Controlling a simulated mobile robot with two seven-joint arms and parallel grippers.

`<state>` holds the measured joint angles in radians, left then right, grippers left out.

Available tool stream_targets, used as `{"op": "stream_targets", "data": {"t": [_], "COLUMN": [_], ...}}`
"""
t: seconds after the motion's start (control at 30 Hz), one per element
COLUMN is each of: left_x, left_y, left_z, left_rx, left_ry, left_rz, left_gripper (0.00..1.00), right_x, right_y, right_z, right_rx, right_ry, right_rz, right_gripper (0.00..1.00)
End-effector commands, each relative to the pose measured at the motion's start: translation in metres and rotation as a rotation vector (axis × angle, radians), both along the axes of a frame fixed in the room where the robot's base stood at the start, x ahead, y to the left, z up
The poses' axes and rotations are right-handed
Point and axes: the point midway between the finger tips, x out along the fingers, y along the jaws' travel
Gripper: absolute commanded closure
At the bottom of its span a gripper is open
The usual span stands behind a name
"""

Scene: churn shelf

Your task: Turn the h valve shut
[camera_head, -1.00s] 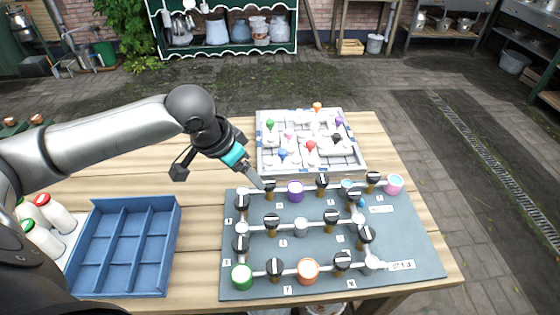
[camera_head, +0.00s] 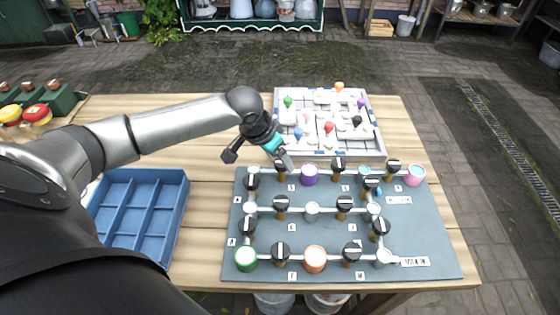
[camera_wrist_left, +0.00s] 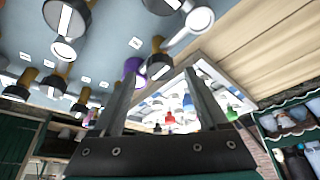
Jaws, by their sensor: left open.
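A dark grey board (camera_head: 410,255) carries grey pipes, coloured cups and several valves with black handles. The small letter labels are too blurred to tell which valve is h. My left gripper (camera_head: 288,164) is over the board's back edge, beside the back-left valve (camera_head: 280,168) and left of the purple cup (camera_head: 310,174). In the left wrist view, its two fingers (camera_wrist_left: 158,92) stand apart with nothing seen gripped between them. Black-handled valves, such as one with a pale stripe (camera_wrist_left: 160,66), show beyond and beside the fingers. My right gripper is not in view.
A pale tray (camera_head: 372,150) with coloured knobs stands behind the board. Bare wooden table lies between box and board.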

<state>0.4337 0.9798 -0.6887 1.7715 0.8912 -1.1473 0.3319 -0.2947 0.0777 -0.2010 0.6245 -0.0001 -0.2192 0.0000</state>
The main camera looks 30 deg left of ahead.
Motion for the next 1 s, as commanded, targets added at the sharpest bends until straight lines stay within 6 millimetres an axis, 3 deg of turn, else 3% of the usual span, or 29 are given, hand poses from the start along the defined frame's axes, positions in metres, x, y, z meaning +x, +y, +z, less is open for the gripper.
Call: {"op": "stream_targets", "data": {"t": [0.2,0.53,1.0], "left_x": [0.007,0.008,0.007], "left_y": [-0.001,-0.001,-0.001], "left_z": [-0.016,-0.017,-0.017], "left_rx": [0.001,0.001,0.001], "left_ry": [-0.001,-0.001,-0.001], "left_rz": [0.000,0.000,0.000], "left_gripper": [0.23,0.25,0.77], "right_x": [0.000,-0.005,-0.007], "right_y": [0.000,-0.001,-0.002], "right_z": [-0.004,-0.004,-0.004], "right_rx": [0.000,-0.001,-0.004], "right_ry": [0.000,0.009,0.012], "right_rz": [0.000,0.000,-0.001], "right_gripper": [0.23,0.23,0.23]}}
